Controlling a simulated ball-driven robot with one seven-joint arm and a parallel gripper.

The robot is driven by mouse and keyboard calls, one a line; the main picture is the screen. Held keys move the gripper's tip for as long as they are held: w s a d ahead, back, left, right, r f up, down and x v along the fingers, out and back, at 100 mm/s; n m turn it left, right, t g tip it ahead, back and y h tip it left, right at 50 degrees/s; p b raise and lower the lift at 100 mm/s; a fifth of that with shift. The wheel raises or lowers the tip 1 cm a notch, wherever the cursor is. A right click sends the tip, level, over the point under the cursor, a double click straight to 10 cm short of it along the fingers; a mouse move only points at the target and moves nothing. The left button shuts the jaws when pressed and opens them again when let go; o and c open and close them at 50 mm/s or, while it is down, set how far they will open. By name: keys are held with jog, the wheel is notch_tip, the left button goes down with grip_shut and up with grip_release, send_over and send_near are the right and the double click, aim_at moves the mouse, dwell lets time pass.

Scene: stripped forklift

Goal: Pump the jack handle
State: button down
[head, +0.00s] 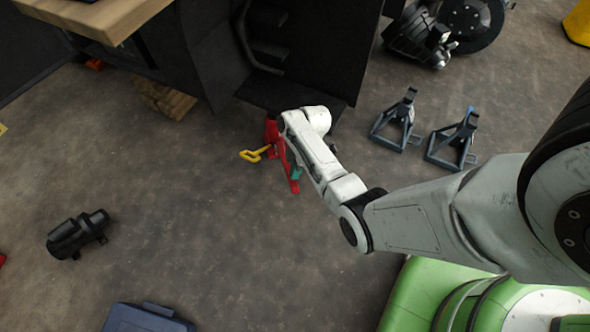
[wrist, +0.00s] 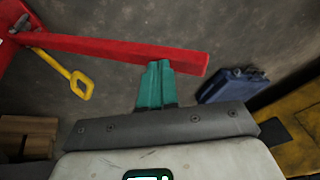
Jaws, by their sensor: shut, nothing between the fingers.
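The red jack (head: 271,131) stands on the floor by the dark forklift body, partly behind my arm. Its red handle (head: 288,170) points toward the bottom of the head view. In the wrist view the handle (wrist: 120,48) is a long red bar crossing the upper part. A yellow loop (head: 255,154) sticks out at the jack's left side and also shows in the wrist view (wrist: 77,80). My gripper (wrist: 158,66) has teal fingers, shut together and empty. Their tips overlap the bar's lower edge near its free end; contact cannot be told. In the head view the gripper (head: 296,173) is beside the handle.
The forklift body (head: 215,60) is above the jack. Wooden blocks (head: 165,98) lie to the left. Two jack stands (head: 398,121) are to the right. A black motor-like part (head: 77,235) and a blue case (head: 148,318) lie lower left. Floor left of the handle is clear.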

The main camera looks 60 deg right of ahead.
jog(key=s+a+f+t+h+b, duration=0.1)
jog(key=s+a+f+b, duration=0.1)
jog(key=f, duration=0.4)
jog(key=s+a+f+h+b, duration=0.1)
jog(key=s+a+f+b, duration=0.1)
jog(key=f+b, duration=0.3)
jog(key=s+a+f+t+h+b, duration=0.1)
jog(key=s+a+f+b, duration=0.1)
jog(key=f, duration=0.7)
jog(key=shift+a+n+t+b, duration=0.3)
jog(key=shift+a+b, duration=0.05)
jog(key=shift+b, duration=0.3)
jog(key=shift+f, duration=0.2)
jog(key=a+p+v, duration=0.1)
jog(key=p+v, duration=0.9)
jog(key=v, duration=0.4)
jog(key=shift+w+r, duration=0.15)
jog(key=shift+r, duration=0.35)
jog(key=shift+a, duration=0.1)
